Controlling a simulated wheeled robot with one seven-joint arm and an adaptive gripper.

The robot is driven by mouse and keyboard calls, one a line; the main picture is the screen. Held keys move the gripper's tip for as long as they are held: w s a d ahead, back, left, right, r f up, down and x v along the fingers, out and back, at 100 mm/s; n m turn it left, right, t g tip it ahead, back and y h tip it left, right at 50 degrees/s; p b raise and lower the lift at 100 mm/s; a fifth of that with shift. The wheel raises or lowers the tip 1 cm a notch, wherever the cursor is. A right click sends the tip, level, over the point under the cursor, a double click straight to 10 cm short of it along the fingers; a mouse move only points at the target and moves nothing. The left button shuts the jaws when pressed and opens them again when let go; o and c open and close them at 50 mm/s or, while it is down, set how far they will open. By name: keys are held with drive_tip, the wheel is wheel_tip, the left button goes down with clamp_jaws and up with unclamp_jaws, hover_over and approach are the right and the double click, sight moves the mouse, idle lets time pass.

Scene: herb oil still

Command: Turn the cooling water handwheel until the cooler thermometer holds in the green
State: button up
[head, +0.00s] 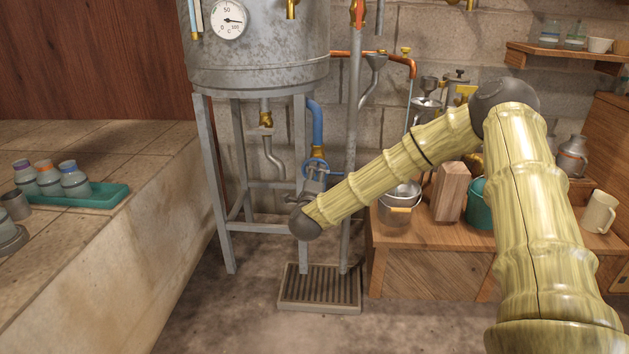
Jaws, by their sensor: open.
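A blue handwheel (326,164) sits low on the pipework under the steel vessel, below a blue pipe (316,125) with a brass fitting. My gripper (315,173) is open, small in view, with its fingers at the handwheel. Whether they touch the rim or only overlap it in view, I cannot tell. The gripper hides part of the wheel. A round white dial (229,19), marked 0, 50 and 100 C, is on the vessel (262,60).
The vessel's grey legs (221,185) and an upright pipe (350,200) stand close around the handwheel. A floor grate (320,287) lies below. A wooden bench (430,262) with a bucket (397,212) is at right. A tiled ledge (120,210) with a green tray (95,198) is at left.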

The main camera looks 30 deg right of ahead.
drive_tip(key=shift+w+d, duration=0.2)
drive_tip(key=shift+w, duration=0.15)
drive_tip(key=c, duration=1)
drive_tip(key=shift+r+n+p, duration=0.15)
drive_tip(key=shift+n+p, duration=0.15)
drive_tip(key=shift+p, duration=0.25)
drive_tip(key=shift+s+a+n+p, duration=0.1)
drive_tip(key=shift+n+p, duration=6.35)
drive_tip(key=shift+n, duration=0.55)
drive_tip(key=shift+f, duration=0.2)
